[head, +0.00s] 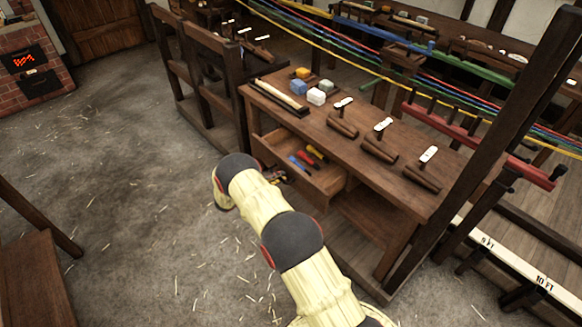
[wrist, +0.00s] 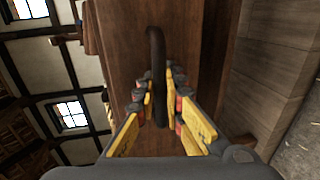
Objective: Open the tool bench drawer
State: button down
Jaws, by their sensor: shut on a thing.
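The wooden tool bench (head: 312,122) stands at the centre of the head view. Its drawer (head: 333,187) is pulled part way out, with its inside showing. Small tools with red, yellow and blue handles (head: 304,165) lie in the drawer. In the wrist view the drawer front (wrist: 187,40) fills the middle, with a dark curved handle (wrist: 156,50) on it. My gripper (wrist: 160,100) has its yellow-sided fingers on either side of the handle and is shut on it.
A dark post (head: 490,140) stands at the right. The concrete floor (head: 130,180) to the left is open, with scattered straw.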

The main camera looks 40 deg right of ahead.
jog(key=f+v, duration=0.1)
jog(key=v, duration=0.7)
jog(key=shift+a+f+p, duration=0.2)
jog(key=shift+f+p, duration=0.1)
jog(key=shift+f, duration=0.1)
jog(key=shift+s, duration=0.1)
jog(key=c, duration=1.9)
grip_release()
jog(key=shift+a+r, duration=0.1)
jog(key=v, duration=1.1)
jog(key=shift+a, duration=0.35)
